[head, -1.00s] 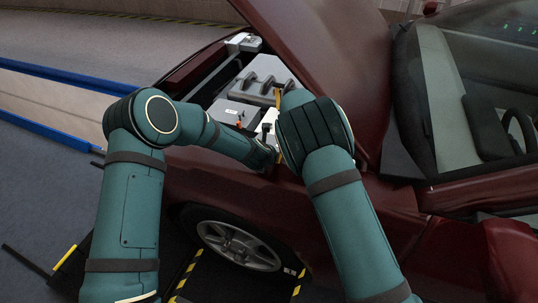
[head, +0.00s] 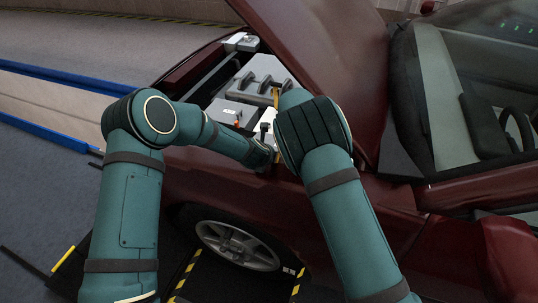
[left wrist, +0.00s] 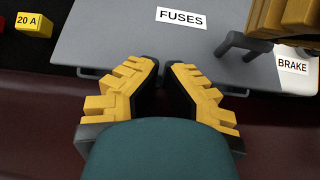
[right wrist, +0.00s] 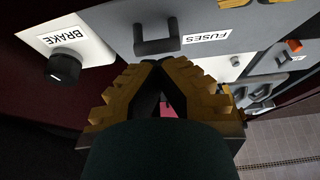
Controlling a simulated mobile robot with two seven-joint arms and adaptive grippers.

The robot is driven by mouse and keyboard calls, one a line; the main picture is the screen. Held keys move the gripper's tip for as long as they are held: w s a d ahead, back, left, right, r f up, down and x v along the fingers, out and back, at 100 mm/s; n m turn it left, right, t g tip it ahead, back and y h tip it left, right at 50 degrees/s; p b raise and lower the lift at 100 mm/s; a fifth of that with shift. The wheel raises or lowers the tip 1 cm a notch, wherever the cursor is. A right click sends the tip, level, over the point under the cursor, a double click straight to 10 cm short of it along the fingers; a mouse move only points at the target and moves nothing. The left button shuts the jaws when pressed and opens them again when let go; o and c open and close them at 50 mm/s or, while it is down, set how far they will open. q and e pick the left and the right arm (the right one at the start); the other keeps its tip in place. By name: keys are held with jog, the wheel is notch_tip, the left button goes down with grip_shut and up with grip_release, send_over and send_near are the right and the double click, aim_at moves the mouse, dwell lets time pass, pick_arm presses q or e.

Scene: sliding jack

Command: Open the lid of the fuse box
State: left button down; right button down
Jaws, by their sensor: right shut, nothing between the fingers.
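The grey fuse box lid (left wrist: 115,30), with a FUSES label (left wrist: 181,18), lies flat and looks closed. Its dark handle (left wrist: 245,45) shows beside the BRAKE label (left wrist: 292,65). In the head view, both gripper tips are mostly hidden by my arms.
A yellow 20 A fuse (left wrist: 33,24) sits left of the lid. A black brake cap (right wrist: 63,67) is beside the lid. The raised hood (head: 330,55) stands close to my right arm. The red fender (head: 205,165) lies below my left forearm.

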dwell(0.4)
jog(key=shift+c, duration=1.9)
grip_release()
